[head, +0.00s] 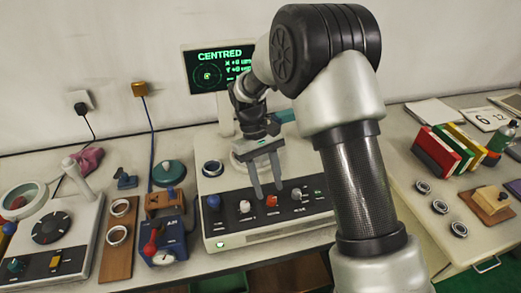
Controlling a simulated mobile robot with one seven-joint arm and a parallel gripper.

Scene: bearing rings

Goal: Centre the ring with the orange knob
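A grey and white console (270,230) stands mid-table with a row of knobs on its dark front panel. The orange knob (271,203) is between a white knob (245,207) and another pale knob (296,195). A dark-rimmed metal ring (212,169) sits at the console's upper left. The screen (220,67) behind reads "CENTRED" in green, with smaller lines partly hidden by my arm. My gripper (269,192) points down, its two fingers apart and nothing visible between them. Its fingertips are just above the orange knob in the picture; I cannot tell whether they touch it.
Several rings lie on the right table (415,210), near coloured binders (445,150). A blue knob (213,202) is at the console's left. My arm hides the console's right side.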

